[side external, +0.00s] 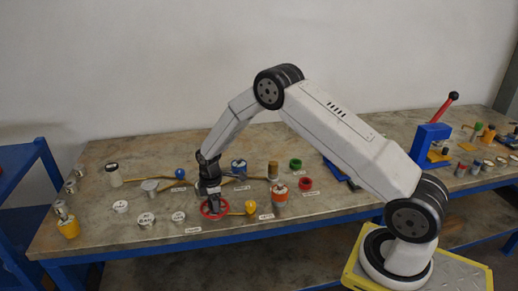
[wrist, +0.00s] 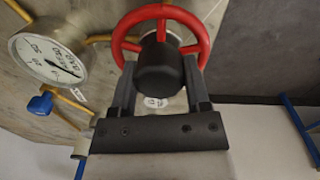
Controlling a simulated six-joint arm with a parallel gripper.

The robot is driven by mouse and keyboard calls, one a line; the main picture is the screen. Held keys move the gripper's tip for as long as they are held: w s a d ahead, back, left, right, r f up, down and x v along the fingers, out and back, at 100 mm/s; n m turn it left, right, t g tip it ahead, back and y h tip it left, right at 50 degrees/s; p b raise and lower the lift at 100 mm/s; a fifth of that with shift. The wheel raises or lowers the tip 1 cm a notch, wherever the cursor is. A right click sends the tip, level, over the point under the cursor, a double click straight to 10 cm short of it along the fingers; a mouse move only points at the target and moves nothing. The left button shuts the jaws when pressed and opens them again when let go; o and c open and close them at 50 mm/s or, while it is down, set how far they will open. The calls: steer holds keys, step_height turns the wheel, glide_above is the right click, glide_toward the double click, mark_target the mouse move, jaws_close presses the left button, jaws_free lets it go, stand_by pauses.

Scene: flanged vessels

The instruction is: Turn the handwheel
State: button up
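The red handwheel (side external: 214,209) stands near the front edge of the bench in the side view. In the wrist view the red rim and spokes of the handwheel (wrist: 204,38) lie straight ahead of my gripper (wrist: 160,78). A dark round piece (wrist: 160,72) sits in front of the wheel's middle, between my two fingers. The fingers are spread apart on either side of it, and I see no clear grip on it. In the side view my gripper (side external: 210,192) points down right at the wheel. Whether the fingertips touch the rim is hidden.
A white dial gauge (wrist: 50,58) and a blue-handled lever (wrist: 40,104) are left of my fingers. A yellow knob (side external: 250,207) and an orange-banded cylinder (side external: 280,194) stand close right of the wheel. The bench's front edge (side external: 170,247) is near.

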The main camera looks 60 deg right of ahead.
steer(key=shift+m, duration=0.3)
steer(key=shift+c, duration=0.2)
